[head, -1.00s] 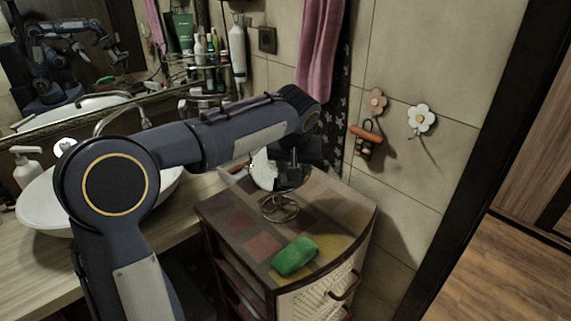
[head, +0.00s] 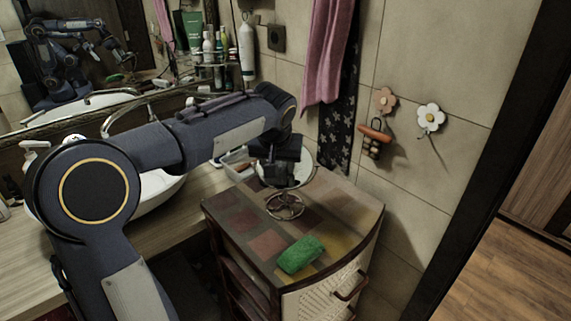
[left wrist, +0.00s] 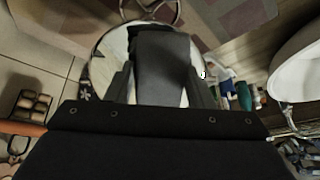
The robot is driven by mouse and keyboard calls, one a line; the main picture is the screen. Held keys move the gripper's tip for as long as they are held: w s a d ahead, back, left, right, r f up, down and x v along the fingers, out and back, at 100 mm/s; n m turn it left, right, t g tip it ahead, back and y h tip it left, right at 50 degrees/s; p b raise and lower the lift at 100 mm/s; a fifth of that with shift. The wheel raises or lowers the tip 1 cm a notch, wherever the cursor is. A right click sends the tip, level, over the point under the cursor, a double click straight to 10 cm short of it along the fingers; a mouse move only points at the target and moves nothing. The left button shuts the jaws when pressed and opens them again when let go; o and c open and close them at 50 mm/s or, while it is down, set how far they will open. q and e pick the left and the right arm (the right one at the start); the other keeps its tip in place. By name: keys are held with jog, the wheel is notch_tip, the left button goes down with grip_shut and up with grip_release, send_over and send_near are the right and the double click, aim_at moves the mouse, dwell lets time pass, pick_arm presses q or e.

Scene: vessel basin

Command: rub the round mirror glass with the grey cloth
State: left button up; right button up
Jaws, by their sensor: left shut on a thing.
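The round mirror (head: 303,168) stands upright on its wire base (head: 284,206) on top of a small cabinet. My left gripper (head: 278,172) is in front of the glass and hides much of it. In the left wrist view its fingers (left wrist: 162,85) are shut on the grey cloth (left wrist: 163,62), a dark grey piece between them. The cloth overlaps the round mirror (left wrist: 112,48) there; I cannot tell whether it touches the glass. My right gripper is not in view, apart from what may be a reflection in the wall mirror.
A green sponge (head: 301,254) lies on the patchwork cabinet top (head: 350,203), near its front. A white basin (head: 160,190) is at the left on the wooden counter. A pink towel (head: 325,50) and flower hooks (head: 431,117) hang on the tiled wall.

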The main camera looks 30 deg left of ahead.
aim_at(300, 170)
pick_arm(q)
jog(key=shift+s+a, duration=0.2)
jog(key=shift+a, duration=0.25)
jog(key=shift+s+a, duration=0.2)
jog(key=shift+a, duration=0.25)
jog(key=shift+r, duration=0.1)
jog(key=shift+w+d+p, duration=0.2)
jog(key=shift+w+d, duration=0.25)
jog(key=shift+d, duration=0.4)
jog(key=shift+w+d+p, duration=0.15)
jog(key=shift+w+d, duration=0.3)
jog(key=shift+d, duration=0.4)
jog(key=shift+w+d+p, duration=0.2)
jog(key=shift+w+d, duration=0.2)
jog(key=shift+d, duration=0.5)
jog(key=shift+w+d+p, duration=0.15)
jog(key=shift+w+d, duration=0.2)
jog(key=shift+d, duration=0.5)
jog(key=shift+a, duration=0.15)
